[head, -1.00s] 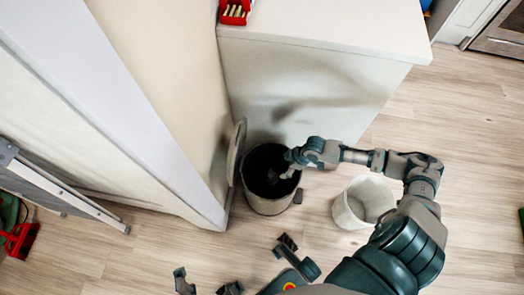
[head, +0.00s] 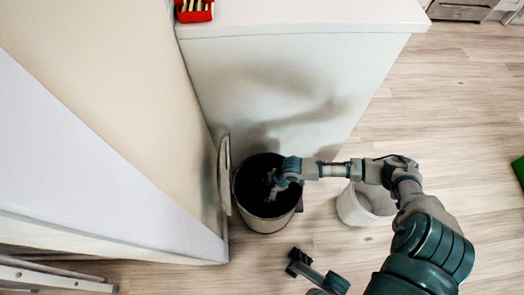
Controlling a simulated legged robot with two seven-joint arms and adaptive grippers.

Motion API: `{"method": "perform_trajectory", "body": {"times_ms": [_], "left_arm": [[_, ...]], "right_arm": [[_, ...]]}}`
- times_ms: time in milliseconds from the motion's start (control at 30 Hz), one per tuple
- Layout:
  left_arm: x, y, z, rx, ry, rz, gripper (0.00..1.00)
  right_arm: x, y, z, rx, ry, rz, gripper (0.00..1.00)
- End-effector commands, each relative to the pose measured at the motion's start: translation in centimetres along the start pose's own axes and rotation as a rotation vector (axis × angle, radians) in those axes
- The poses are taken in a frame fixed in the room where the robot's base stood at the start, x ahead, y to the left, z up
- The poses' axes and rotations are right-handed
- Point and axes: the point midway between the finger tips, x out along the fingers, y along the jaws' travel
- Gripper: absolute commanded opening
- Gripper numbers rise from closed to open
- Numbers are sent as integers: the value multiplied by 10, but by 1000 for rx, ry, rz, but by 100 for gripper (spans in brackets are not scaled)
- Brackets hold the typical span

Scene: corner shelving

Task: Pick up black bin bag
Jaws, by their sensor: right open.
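A round metal bin (head: 264,222) stands on the floor between the wall and the white cabinet, with its lid (head: 224,175) tipped up on the left side. Its inside is black; a black bin bag (head: 252,190) seems to line it, though the dark interior makes its edges hard to tell. My right gripper (head: 272,188) is over the bin's mouth with its fingers down inside, open. I cannot tell whether it touches the bag.
A white bucket (head: 366,204) stands right of the bin, under my right forearm. The white cabinet (head: 285,85) rises behind the bin, with a red box (head: 194,11) on top. A green object (head: 518,170) lies at the right edge.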

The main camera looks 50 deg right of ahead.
Motion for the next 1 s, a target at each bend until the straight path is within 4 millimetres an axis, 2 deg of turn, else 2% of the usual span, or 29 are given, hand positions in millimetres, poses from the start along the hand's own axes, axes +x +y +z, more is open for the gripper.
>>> {"method": "perform_trajectory", "body": {"times_ms": [167, 400, 467, 500, 833, 1000], "left_arm": [[2, 0, -1, 0, 3, 1, 100], [1, -1, 4, 0, -4, -1, 100], [1, -1, 4, 0, -4, -1, 100], [1, -1, 4, 0, -4, -1, 100], [2, -1, 3, 0, -2, -1, 100], [7, 0, -3, -1, 10, 0, 100]], "right_arm": [[-2, 1, -2, -1, 3, 3, 79], [-2, 1, -2, -1, 1, 3, 19], [-2, 1, -2, -1, 1, 4, 4], [-2, 1, -2, -1, 1, 4, 0], [-4, 2, -4, -2, 7, 6, 0], [-14, 3, -9, -3, 9, 8, 0]]}}
